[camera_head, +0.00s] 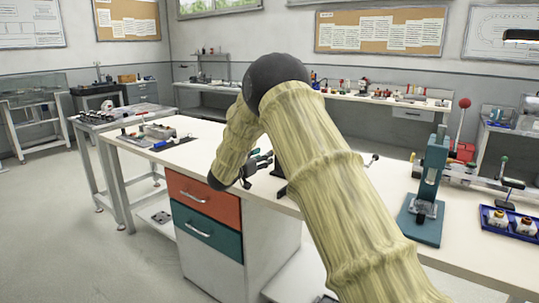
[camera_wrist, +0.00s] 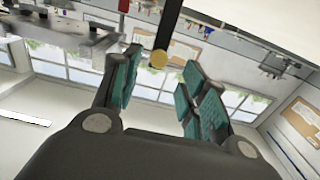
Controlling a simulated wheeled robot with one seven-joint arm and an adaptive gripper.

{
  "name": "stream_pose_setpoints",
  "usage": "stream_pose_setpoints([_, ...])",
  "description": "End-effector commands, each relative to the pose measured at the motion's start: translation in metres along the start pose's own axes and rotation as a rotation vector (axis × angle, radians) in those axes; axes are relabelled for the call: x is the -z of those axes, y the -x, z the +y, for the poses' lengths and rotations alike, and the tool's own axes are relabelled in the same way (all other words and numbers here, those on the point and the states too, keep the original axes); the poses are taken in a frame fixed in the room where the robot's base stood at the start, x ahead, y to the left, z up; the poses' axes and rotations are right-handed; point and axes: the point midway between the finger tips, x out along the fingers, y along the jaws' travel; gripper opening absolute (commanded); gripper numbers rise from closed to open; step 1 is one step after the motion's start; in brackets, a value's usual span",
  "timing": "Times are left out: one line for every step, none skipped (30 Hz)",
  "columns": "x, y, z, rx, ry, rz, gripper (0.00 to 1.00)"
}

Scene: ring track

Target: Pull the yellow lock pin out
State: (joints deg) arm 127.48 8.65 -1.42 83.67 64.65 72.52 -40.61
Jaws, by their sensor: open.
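A small round yellow knob (camera_wrist: 158,58), which looks like the head of the lock pin, shows in the wrist view at the end of a dark bar (camera_wrist: 169,25). My gripper (camera_wrist: 160,72) is open, with one teal-padded finger on each side of the knob in the picture. I see no contact, and I cannot tell how deep the knob lies between the fingers. In the head view my gripper (camera_head: 262,163) is by the bench's edge, partly behind my arm. The yellow pin is hidden there.
The long white bench (camera_head: 170,158) has red and teal drawers (camera_head: 205,198) below. A teal press (camera_head: 430,190) and a blue tray (camera_head: 510,224) stand at the right. Tools (camera_head: 152,134) lie at the bench's left end. The floor (camera_head: 80,230) at left is clear.

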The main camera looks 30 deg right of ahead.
Motion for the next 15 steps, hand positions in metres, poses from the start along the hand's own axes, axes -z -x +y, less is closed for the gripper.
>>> stream_pose_setpoints([-0.001, -0.009, 0.000, -0.002, -0.002, -0.001, 0.43])
stream_pose_setpoints([-0.001, -0.014, 0.000, -0.001, -0.002, -0.001, 0.43])
stream_pose_setpoints([-0.001, -0.019, 0.000, -0.001, -0.002, -0.001, 0.43])
stream_pose_setpoints([-0.001, -0.024, 0.000, -0.001, -0.002, -0.001, 0.43])
stream_pose_setpoints([0.000, -0.028, 0.000, -0.001, -0.002, 0.000, 0.43])
stream_pose_setpoints([0.000, -0.033, 0.000, -0.001, -0.002, 0.000, 0.43])
stream_pose_setpoints([-0.001, -0.037, 0.000, -0.001, -0.001, -0.001, 0.43])
stream_pose_setpoints([0.000, -0.040, 0.000, -0.001, -0.002, -0.001, 0.43])
stream_pose_setpoints([0.000, -0.044, 0.000, -0.001, -0.002, -0.001, 0.43])
stream_pose_setpoints([0.000, -0.046, 0.000, -0.001, -0.002, 0.000, 0.43])
stream_pose_setpoints([0.000, -0.048, 0.000, 0.000, -0.001, 0.000, 0.43])
stream_pose_setpoints([0.000, -0.050, 0.000, 0.000, -0.001, 0.000, 0.43])
stream_pose_setpoints([0.000, -0.052, 0.000, 0.000, -0.001, 0.000, 0.43])
stream_pose_setpoints([0.000, -0.053, 0.000, 0.000, -0.001, 0.000, 0.43])
stream_pose_setpoints([0.000, -0.054, 0.000, 0.000, -0.001, 0.000, 0.43])
